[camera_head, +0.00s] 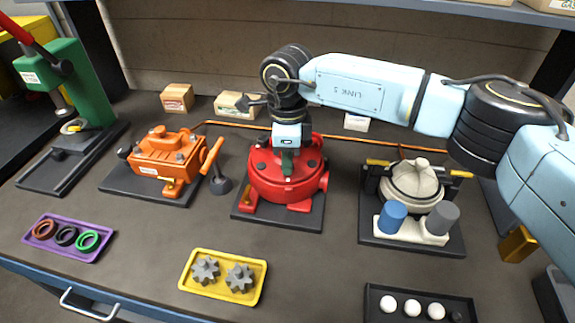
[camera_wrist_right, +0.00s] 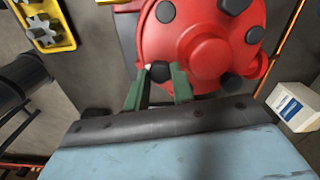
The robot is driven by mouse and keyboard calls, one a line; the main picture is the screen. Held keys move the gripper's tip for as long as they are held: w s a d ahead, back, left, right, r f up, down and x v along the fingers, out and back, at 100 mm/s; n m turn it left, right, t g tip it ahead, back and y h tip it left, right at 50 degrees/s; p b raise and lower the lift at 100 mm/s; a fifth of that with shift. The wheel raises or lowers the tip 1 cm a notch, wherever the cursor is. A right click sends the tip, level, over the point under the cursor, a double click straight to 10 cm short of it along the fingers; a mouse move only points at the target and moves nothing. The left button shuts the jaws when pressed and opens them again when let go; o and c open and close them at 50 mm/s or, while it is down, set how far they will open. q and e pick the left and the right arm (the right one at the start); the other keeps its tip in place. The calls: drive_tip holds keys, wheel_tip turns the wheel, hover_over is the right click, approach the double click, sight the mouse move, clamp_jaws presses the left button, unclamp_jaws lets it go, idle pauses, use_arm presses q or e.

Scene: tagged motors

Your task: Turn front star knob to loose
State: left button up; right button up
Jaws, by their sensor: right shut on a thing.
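The red motor (camera_head: 283,188) stands on a dark base plate in the middle of the table, with several dark knobs around its round top. My right gripper (camera_head: 288,163) points down onto the front part of that top. In the right wrist view, its two green fingers are shut on a dark knob (camera_wrist_right: 160,71) near the edge of the red housing (camera_wrist_right: 203,52). The fingers partly cover this knob, so its turn position cannot be told. My left gripper is not in view.
The orange motor (camera_head: 163,156) stands left, the beige motor (camera_head: 414,185) right. A yellow tray (camera_head: 222,291) with grey gears, a purple tray (camera_head: 70,251) with rings and a black tray (camera_head: 372,306) with white balls lie in front. Small boxes (camera_head: 177,97) stand behind.

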drive_tip(key=shift+n+b, duration=0.95)
drive_tip(key=shift+n, duration=0.45)
drive_tip(key=o, duration=1)
